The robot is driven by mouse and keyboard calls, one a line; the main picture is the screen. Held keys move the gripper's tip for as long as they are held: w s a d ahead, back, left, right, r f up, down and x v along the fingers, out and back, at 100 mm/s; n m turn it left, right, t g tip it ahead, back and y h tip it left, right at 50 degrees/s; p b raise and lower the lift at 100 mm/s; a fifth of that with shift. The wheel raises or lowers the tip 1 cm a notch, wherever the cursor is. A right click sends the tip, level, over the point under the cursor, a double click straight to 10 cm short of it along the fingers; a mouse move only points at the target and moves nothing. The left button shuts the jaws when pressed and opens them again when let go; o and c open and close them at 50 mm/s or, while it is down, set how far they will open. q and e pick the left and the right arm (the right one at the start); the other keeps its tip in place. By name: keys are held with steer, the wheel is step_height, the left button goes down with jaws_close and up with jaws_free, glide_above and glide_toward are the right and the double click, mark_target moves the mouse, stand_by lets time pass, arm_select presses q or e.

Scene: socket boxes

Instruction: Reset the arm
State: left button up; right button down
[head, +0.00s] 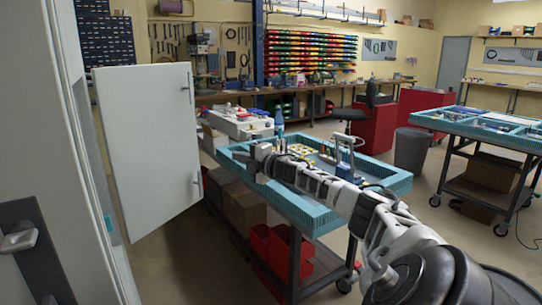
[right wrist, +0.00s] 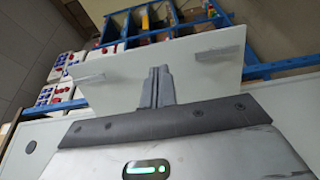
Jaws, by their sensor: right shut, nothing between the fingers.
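My right arm reaches in from the lower right of the head view, over the blue-rimmed cart (head: 315,222). My right gripper (head: 238,158) is above the cart's left part, to the right of the open white cabinet door (head: 145,135). In the right wrist view, the fingers of my right gripper (right wrist: 160,72) are together with nothing between them. The white door panel (right wrist: 205,72) with its two handles shows behind them. I cannot tell the exact gap between fingertips and door. My left gripper is not in view.
A white cabinet front (head: 35,120) stands close at the left. Small parts and a blue bottle (head: 279,122) are on or behind the cart. Red bins (head: 270,245) sit on its lower shelf. A second blue-topped cart (head: 480,127) and a grey bin (head: 411,150) stand right.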

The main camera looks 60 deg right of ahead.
steer(key=shift+s, duration=0.5)
steer(key=shift+a+f, duration=0.1)
